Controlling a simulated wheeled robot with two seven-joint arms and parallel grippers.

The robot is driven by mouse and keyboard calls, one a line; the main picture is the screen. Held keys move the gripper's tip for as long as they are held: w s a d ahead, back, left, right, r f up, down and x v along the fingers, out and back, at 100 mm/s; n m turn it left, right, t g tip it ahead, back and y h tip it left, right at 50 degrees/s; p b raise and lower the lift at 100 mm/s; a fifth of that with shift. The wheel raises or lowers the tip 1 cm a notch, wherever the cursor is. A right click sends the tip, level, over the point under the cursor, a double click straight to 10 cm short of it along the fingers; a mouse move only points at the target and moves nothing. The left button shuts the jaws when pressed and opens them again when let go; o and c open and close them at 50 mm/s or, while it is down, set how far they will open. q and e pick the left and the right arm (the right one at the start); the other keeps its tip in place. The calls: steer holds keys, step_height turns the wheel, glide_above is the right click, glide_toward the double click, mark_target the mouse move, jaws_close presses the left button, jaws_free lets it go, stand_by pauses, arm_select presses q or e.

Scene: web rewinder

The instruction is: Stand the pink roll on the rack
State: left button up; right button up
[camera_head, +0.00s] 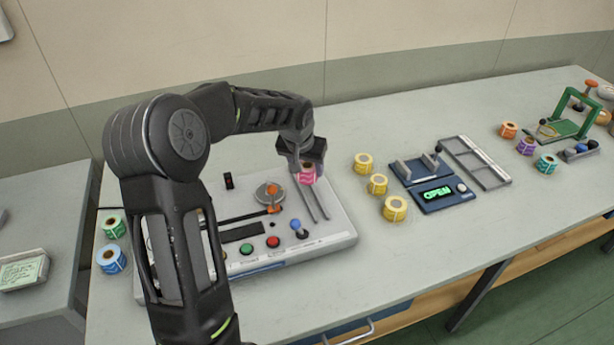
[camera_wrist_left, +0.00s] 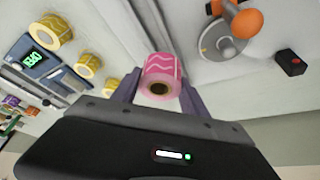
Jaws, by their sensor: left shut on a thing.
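The pink roll (camera_head: 306,175) has a white wavy pattern and a brown core. My left gripper (camera_head: 307,165) is shut on it, above the right part of the white rewinder base (camera_head: 335,238). In the left wrist view the pink roll (camera_wrist_left: 162,72) sits between the two fingers (camera_wrist_left: 160,92), its core end facing the camera. Two thin parallel rails (camera_head: 314,205) run along the base just below the roll. A grey divided frame (camera_head: 462,152) lies farther right on the table. I cannot tell which of these is the rack. My right gripper is not in view.
Several yellow rolls (camera_head: 396,209) stand right of the base, beside a blue device (camera_head: 430,202) reading OPEN. The base has an orange-knobbed spindle (camera_head: 270,192) and a blue-knobbed lever (camera_head: 297,226). Green and blue rolls (camera_head: 111,259) stand at left. The table's right front is clear.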

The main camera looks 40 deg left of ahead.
arm_select(q)
steer(key=shift+f, duration=1.9)
steer(key=o, duration=1.4)
steer(key=shift+f, duration=0.1)
steer(key=v, duration=1.2)
steer(key=shift+b, duration=0.45)
